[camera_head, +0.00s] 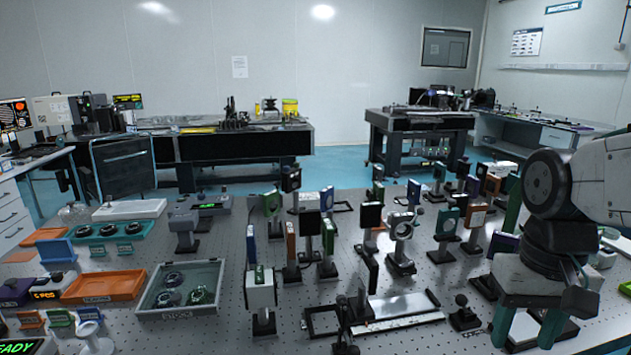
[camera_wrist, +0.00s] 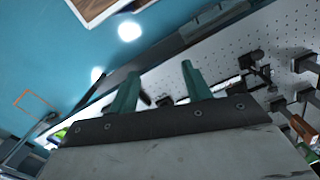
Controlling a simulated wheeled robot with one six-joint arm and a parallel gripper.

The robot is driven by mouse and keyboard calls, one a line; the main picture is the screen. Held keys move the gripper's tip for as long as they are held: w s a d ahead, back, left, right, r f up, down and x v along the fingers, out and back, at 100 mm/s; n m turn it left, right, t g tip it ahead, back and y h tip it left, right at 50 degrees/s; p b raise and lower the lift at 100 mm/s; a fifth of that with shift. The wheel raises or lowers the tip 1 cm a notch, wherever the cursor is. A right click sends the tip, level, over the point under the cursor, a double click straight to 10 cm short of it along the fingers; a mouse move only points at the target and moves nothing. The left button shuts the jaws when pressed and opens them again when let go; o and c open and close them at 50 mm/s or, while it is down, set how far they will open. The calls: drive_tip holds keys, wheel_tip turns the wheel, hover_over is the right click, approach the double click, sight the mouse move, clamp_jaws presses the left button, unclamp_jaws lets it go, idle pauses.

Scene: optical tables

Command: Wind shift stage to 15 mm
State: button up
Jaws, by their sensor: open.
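My arm stands at the right of the optical table in the head view. My gripper (camera_wrist: 158,88) shows in the wrist view with two green fingers set wide apart and nothing between them. I cannot tell which device is the shift stage. A flat frame with a pale scale-like strip (camera_head: 400,322) lies at the front middle of the table, left of my arm. No readable millimetre value shows.
The perforated table (camera_head: 215,338) is crowded with several upright optic mounts (camera_head: 400,228). An orange tray (camera_head: 104,287) and a grey box of round parts (camera_head: 212,270) sit at the left. A blue floor (camera_wrist: 50,50) and the table edge show in the wrist view.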

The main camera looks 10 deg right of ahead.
drive_tip(key=s+a+r+n+t, duration=0.1)
drive_tip(key=s+a+n, duration=0.1)
drive_tip(key=a, duration=0.3)
drive_tip(key=shift+s+r+n+t, duration=0.35)
drive_tip(key=shift+s+n+t, duration=0.05)
drive_tip(key=shift+s, duration=0.25)
drive_tip(key=shift+d, duration=0.1)
idle(0.8)
